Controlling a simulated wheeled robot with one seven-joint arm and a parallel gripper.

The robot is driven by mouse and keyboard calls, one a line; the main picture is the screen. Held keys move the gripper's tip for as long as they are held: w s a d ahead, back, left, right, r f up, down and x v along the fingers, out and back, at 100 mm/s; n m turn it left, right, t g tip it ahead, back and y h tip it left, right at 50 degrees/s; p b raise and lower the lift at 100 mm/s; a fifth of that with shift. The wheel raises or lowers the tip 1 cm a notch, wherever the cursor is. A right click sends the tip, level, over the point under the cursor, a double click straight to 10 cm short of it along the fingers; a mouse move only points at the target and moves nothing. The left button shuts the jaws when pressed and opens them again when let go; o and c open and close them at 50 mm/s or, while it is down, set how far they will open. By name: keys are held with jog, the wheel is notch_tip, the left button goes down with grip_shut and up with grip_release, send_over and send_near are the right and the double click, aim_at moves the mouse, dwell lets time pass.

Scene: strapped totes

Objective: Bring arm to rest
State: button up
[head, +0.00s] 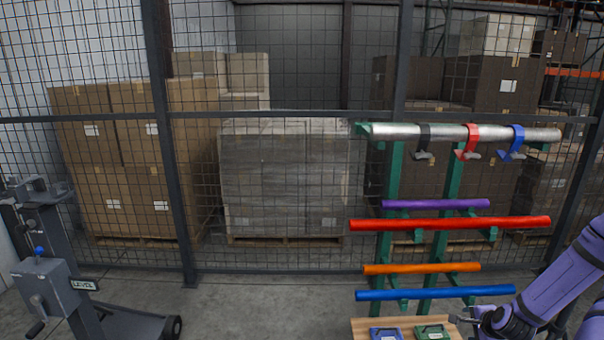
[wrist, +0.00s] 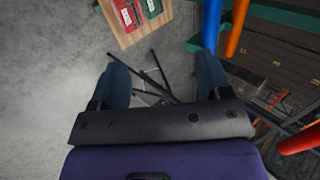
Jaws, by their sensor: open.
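My gripper (head: 462,320) is at the lower right of the head view, at the end of my purple arm, close to the right edge of a small wooden table. In the wrist view my gripper (wrist: 162,72) has its two dark blue fingers wide apart. Nothing is between them; the grey floor and thin black stand legs show beyond. The fingertips are hard to make out in the head view.
The wooden table (head: 362,327) holds a blue case (head: 386,334) and a green case (head: 432,332); the wrist view also shows a red case (wrist: 127,13). A green rack (head: 397,160) bears coloured tubes. A wheeled lever stand (head: 50,285) is left; mesh fence behind.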

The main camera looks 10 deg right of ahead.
jog(key=w+a+r+n+g, duration=0.1)
jog(key=a+r+n, duration=0.35)
jog(key=r, duration=0.65)
jog(key=w+a+r+n+g, duration=0.1)
jog(key=a+r+n, duration=0.4)
jog(key=r, duration=0.6)
jog(key=w+a+r+n+g, duration=0.1)
jog(key=a+r+n, duration=0.2)
jog(key=a+r, duration=0.55)
jog(key=s+a+r+n, duration=0.2)
jog(key=s+a+r, duration=0.2)
jog(key=r, duration=0.3)
jog(key=s+a+r+n, duration=0.2)
jog(key=s+a+r, duration=0.2)
jog(key=r, duration=0.3)
jog(key=s+a+r+n+y, duration=0.1)
jog(key=s+a+r+n, duration=0.1)
jog(key=s, duration=0.5)
jog(key=s+a+r+n+y, duration=0.1)
jog(key=s+a+r+n, duration=0.1)
jog(key=s+a, duration=0.3)
jog(key=shift+s+a+r, duration=0.15)
jog(key=shift+s+r, duration=0.75)
